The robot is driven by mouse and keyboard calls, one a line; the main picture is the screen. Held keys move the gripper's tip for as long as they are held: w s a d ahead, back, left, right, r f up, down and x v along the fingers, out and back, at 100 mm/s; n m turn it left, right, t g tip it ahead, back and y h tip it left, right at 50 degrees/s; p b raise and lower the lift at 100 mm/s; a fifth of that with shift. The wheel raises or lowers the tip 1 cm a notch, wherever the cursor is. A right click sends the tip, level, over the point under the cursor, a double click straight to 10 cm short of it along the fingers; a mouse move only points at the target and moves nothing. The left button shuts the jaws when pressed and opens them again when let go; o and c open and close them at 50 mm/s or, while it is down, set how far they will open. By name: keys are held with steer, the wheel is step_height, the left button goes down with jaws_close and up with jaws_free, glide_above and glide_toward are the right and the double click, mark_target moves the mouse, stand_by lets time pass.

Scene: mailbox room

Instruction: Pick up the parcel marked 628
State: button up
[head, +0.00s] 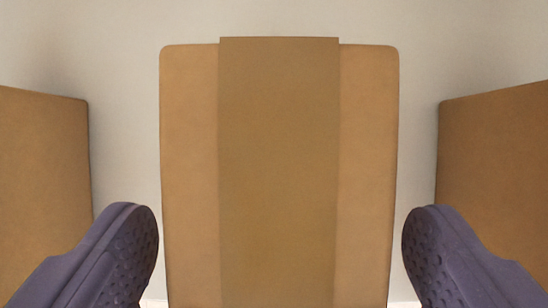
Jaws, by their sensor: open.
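A brown parcel (190,180) with a wide darker tape band (278,170) down its middle stands upright in the centre of the head view. Its lower end runs out of the picture. No number shows on the face in view, so I cannot tell whether it is the one marked 628. My gripper (279,255) is open, with one purple-grey finger to the left of the parcel and one to the right. A gap shows between each finger and the parcel's sides. Nothing is held.
Another brown box (40,180) is at the left edge, partly behind the left finger. A further brown box (500,170) is at the right edge, partly behind the right finger. A plain pale surface (275,15) shows behind. Narrow gaps separate the boxes from the middle parcel.

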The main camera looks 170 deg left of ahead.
steer(key=x, duration=0.3)
steer(key=shift+w+f, duration=0.1)
steer(key=shift+w, duration=0.1)
steer(key=shift+s, duration=0.1)
steer(key=shift+f, duration=0.2)
stand_by(0.4)
steer(key=c, duration=1.2)
steer(key=shift+c, duration=1.2)
steer(key=shift+r, duration=0.15)
